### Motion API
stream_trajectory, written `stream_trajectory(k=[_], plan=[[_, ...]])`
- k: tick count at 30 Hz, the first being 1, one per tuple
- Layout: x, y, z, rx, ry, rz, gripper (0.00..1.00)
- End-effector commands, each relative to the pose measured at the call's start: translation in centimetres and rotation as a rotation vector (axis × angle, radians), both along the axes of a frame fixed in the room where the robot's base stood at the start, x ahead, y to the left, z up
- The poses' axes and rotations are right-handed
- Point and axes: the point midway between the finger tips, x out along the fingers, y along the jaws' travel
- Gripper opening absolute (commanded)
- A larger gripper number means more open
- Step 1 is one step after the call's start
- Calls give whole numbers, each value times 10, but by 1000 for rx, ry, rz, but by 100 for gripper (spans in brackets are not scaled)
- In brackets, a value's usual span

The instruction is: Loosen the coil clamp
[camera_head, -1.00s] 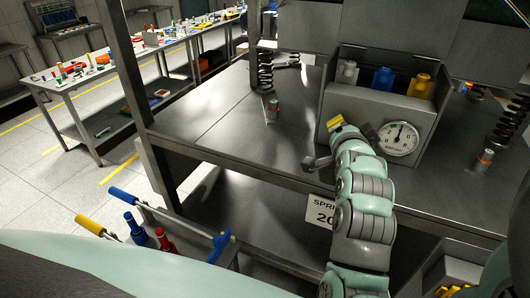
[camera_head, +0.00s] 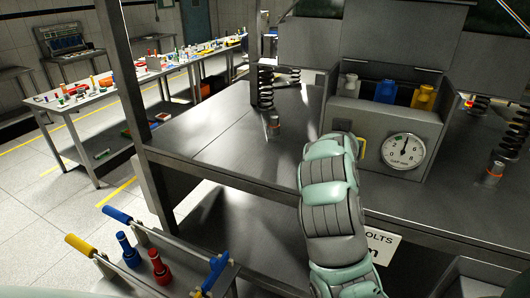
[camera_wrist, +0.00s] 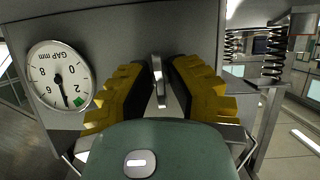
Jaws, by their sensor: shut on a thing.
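The grey box (camera_head: 345,112) with a round gap gauge (camera_head: 404,151) on its front stands on the bench. The gauge also shows upside down in the wrist view (camera_wrist: 60,76). My gripper (camera_wrist: 158,72) has yellow ridged fingers and is shut on a grey metal lever (camera_wrist: 158,84) at the box front. The lever stands between the two fingers. In the head view my arm hides the lever and most of the gripper; one yellow finger part (camera_head: 360,148) shows beside the box. I cannot tell how far the lever is turned.
Black coil springs stand on the bench at left (camera_head: 265,86) and right (camera_head: 514,133). Blue (camera_head: 385,91) and yellow (camera_head: 423,96) pieces sit in the box top. A rack with yellow and blue handles (camera_head: 118,249) is at the lower left. The left bench top is mostly clear.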

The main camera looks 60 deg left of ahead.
Motion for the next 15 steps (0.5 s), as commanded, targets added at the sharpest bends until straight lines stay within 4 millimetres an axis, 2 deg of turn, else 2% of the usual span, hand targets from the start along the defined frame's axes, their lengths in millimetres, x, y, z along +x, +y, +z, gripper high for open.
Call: stream_trajectory(k=[1, 15], plan=[[-2, 1, -8, -46, -17, 3, 0], [-1, 0, -6, -317, -181, 3, 0]])
